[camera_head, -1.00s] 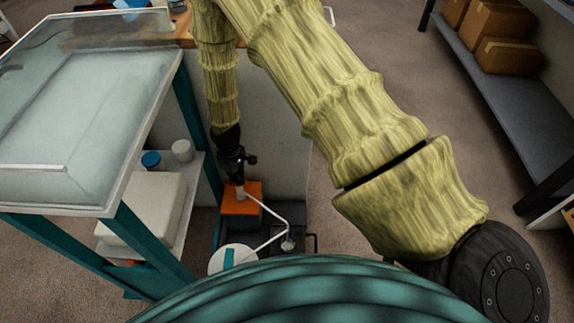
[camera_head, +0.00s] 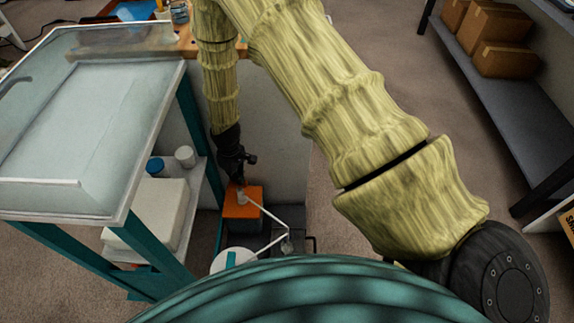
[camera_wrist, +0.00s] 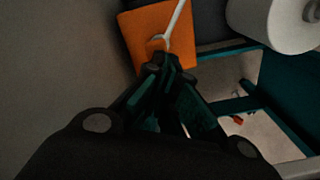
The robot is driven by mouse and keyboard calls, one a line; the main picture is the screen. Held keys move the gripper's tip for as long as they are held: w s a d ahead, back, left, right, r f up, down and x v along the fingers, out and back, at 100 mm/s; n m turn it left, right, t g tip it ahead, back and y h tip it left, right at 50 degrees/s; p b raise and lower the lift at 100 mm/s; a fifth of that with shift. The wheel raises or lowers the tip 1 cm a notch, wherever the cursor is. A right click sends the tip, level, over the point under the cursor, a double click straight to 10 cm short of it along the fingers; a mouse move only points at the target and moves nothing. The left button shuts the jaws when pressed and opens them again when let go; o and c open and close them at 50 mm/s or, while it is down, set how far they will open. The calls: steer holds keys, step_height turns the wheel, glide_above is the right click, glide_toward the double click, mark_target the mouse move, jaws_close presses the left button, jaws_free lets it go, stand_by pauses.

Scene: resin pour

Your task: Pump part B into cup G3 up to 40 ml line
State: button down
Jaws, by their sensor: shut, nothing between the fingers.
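The white pump spout (camera_head: 268,215) runs right and down towards a small clear cup (camera_head: 287,247). A second white spout reaches the same spot from a white round container (camera_head: 221,262) with a teal strip. No part label, cup name, fill level or 40 ml line is readable.
A teal-framed cart (camera_head: 190,130) stands close on the left. Its lower shelf holds a white box (camera_head: 150,207), a blue-lidded jar (camera_head: 155,168) and a white jar (camera_head: 185,156). A pale wall or panel is behind the pumps. Shelving with cartons (camera_head: 505,58) stands right, with open floor between.

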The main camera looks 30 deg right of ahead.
steer(key=shift+f+b, duration=0.35)
steer(key=shift+f, duration=0.75)
stand_by(0.3)
steer(key=shift+r, duration=0.1)
steer(key=shift+r+p, duration=0.85)
steer(key=shift+r, duration=0.15)
steer(key=shift+r, duration=0.15)
steer(key=shift+r+p, duration=2.3)
steer(key=shift+r, duration=0.6)
steer(key=shift+f, duration=0.1)
